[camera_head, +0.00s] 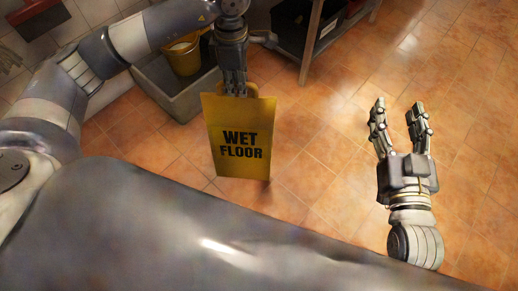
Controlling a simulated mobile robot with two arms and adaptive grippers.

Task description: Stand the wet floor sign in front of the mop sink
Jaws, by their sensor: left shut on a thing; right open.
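The yellow wet floor sign (239,165) is upright in front of the grey mop sink (185,102), its "WET FLOOR" panel facing me. My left gripper (236,90) is shut on the sign at its top edge, reaching down from above. I cannot tell whether the sign's lower edge touches the floor. My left arm and the sign cover part of the sink. My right gripper (396,115) is open and empty over the tiles at the right, well apart from the sign.
A yellow bucket (184,58) is in the mop sink. A dark metal shelf unit (305,50) stands at the back, right of the sink, with its leg on the floor. The orange tiled floor (330,130) is clear between the sign and my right gripper.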

